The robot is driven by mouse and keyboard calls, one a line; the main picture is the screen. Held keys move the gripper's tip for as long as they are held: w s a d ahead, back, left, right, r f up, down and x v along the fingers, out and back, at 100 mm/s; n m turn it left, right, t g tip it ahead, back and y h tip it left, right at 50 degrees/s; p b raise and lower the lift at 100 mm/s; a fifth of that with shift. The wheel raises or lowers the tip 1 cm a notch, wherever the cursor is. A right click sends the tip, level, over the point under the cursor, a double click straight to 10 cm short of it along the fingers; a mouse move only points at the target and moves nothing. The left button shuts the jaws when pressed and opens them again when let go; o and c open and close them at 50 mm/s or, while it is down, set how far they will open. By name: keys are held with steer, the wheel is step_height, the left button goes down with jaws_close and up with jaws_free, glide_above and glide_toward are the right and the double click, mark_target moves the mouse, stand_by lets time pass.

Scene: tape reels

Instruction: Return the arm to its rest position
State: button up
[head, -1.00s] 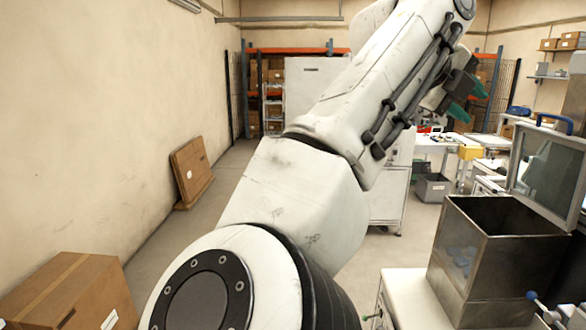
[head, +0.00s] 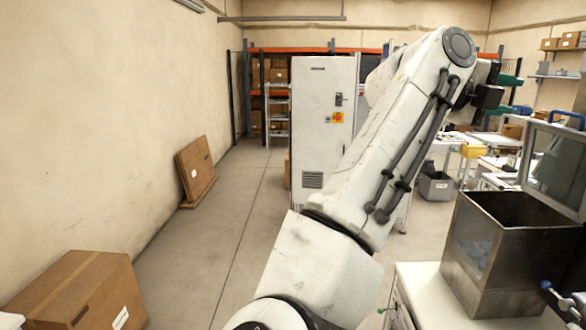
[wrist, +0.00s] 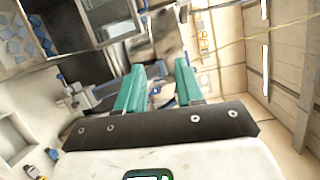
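My arm (head: 385,140) rises from the bottom middle of the head view and bends at an elbow near the top right. My gripper (head: 516,94) shows beyond the elbow, with green fingers pointing right, partly hidden by the arm. In the wrist view, the two green fingers of my gripper (wrist: 160,66) stand apart with a gap between them. I see nothing held between them.
An open metal bin (head: 508,265) with a raised lid (head: 558,165) stands on a white cabinet at the right. A cardboard box (head: 75,290) sits at the lower left. A tall white cabinet (head: 312,130) stands behind the arm.

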steer(key=a+f+n+t+y+b, duration=0.1)
steer(key=a+f+n+t+y, duration=0.4)
steer(key=f+n+t+y, duration=0.9)
steer(key=a+f+n+t+y+b, duration=0.1)
steer(key=a+f+n+t+y, duration=0.3)
steer(key=f+n, duration=1.15)
steer(key=s+f+n+g+y, duration=0.2)
steer(key=s+f+n+g, duration=0.4)
steer(key=f, duration=0.5)
steer(key=s+d+f+g+h+b, duration=0.15)
steer(key=s+f+g, duration=0.65)
steer(key=s+f, duration=0.8)
steer(key=s+f+m+g+h, duration=0.1)
steer(key=s+f+g, duration=0.3)
steer(key=s, duration=0.6)
steer(key=s+f+m+g+h, duration=0.1)
steer(key=s+f+g, duration=0.2)
steer(key=s, duration=0.8)
step_height(320, 180, down, 3)
steer(key=shift+d+r+g+b, duration=0.15)
steer(key=shift+d+g+b, duration=0.15)
steer(key=shift+d+g, duration=0.1)
